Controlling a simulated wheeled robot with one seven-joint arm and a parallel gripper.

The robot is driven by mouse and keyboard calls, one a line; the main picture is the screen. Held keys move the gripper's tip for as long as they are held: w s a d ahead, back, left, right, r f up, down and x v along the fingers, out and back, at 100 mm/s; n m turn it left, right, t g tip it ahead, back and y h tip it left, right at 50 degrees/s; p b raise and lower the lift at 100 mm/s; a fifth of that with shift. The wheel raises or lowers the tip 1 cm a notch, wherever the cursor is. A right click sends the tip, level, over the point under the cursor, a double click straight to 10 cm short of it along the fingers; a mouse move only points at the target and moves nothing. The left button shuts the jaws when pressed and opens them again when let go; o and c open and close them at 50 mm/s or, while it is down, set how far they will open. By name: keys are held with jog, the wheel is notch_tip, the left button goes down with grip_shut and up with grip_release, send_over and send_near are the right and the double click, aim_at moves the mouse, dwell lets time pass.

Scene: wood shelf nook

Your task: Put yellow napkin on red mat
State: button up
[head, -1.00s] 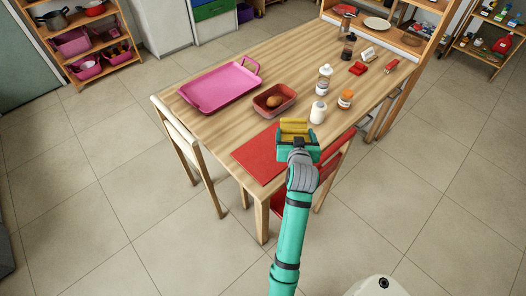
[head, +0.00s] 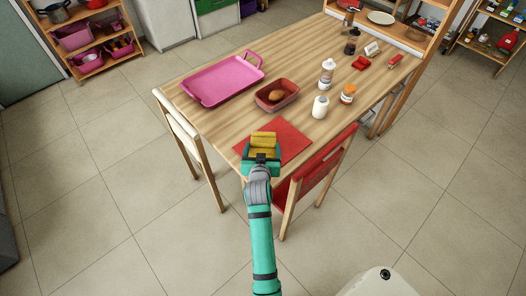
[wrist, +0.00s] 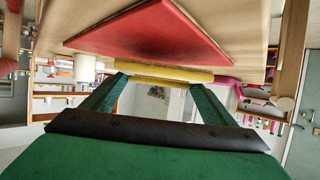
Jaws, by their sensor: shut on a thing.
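My gripper (head: 262,157) is shut on the yellow napkin (head: 263,139), which looks like a folded yellow block. In the wrist view the yellow napkin (wrist: 163,73) lies across between the green fingertips. The red mat (head: 288,142) lies flat on the near end of the wooden table, and it also shows in the wrist view (wrist: 150,32). In the head view the napkin overlaps the mat's left part. The wrist view suggests the napkin is apart from the mat, but the exact gap cannot be told. My gripper hides part of the mat's near edge.
Behind the mat stand a brown basket (head: 276,96) with a round brown item, a pink tray (head: 223,82), a white jar (head: 320,107) and an orange-capped bottle (head: 348,94). A red chair (head: 322,166) is at the right side and a white chair (head: 182,128) at the left.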

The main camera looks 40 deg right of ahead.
jog(key=shift+s+f, duration=0.1)
jog(key=shift+f, duration=0.95)
jog(key=shift+d+f, duration=0.1)
jog(key=o, duration=1)
jog(key=shift+o, duration=0.2)
